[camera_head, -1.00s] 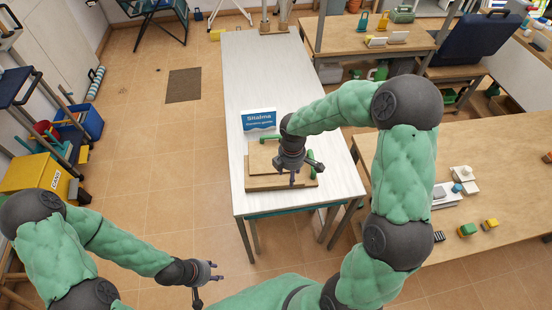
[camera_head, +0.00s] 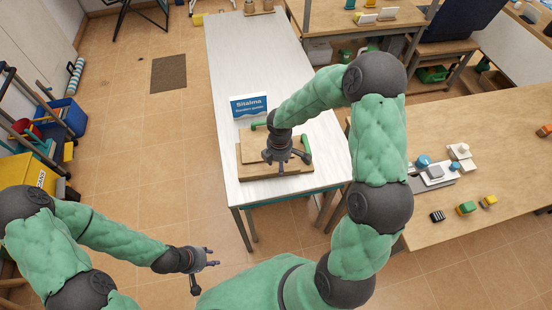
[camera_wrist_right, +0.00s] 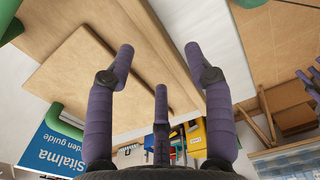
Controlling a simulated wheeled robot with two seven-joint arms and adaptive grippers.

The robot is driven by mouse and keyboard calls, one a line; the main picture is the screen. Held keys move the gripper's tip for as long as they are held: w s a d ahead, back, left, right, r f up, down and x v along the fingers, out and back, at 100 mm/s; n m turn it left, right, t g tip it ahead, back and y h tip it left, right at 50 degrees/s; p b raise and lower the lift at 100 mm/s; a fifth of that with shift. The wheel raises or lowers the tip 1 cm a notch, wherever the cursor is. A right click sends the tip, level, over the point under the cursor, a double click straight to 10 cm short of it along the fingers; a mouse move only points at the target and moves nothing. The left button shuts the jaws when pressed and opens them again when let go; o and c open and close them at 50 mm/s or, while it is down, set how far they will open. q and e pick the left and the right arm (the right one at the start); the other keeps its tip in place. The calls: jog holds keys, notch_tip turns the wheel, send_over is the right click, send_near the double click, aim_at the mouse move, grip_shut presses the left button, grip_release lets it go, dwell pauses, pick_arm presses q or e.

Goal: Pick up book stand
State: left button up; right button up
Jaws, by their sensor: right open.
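A stepped light-wood board with green tube parts, which looks like the book stand (camera_head: 250,147), lies on the near end of the white table. It also fills the upper left of the right wrist view (camera_wrist_right: 75,75). A blue-and-white "Sitalma" guide (camera_head: 249,106) stands upright just behind it. My right gripper (camera_head: 284,163) hangs over the board's right part with its fingers spread. In the wrist view the gripper (camera_wrist_right: 163,70) is empty; contact with the wood cannot be told. My left gripper (camera_head: 208,264) is low at the left, open and empty, away from the table.
The white table (camera_head: 245,60) is mostly clear beyond the guide. A wooden workbench (camera_head: 490,165) with small blocks and parts stands at the right. A yellow bin (camera_head: 25,175) and a blue crate (camera_head: 68,118) stand at the far left. The tiled floor left of the table is open.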

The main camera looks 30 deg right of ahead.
notch_tip(320, 180, down, 3)
jog(key=shift+f+b, duration=0.2)
jog(key=shift+b, duration=0.3)
grip_shut()
jog(key=shift+w+r, duration=0.1)
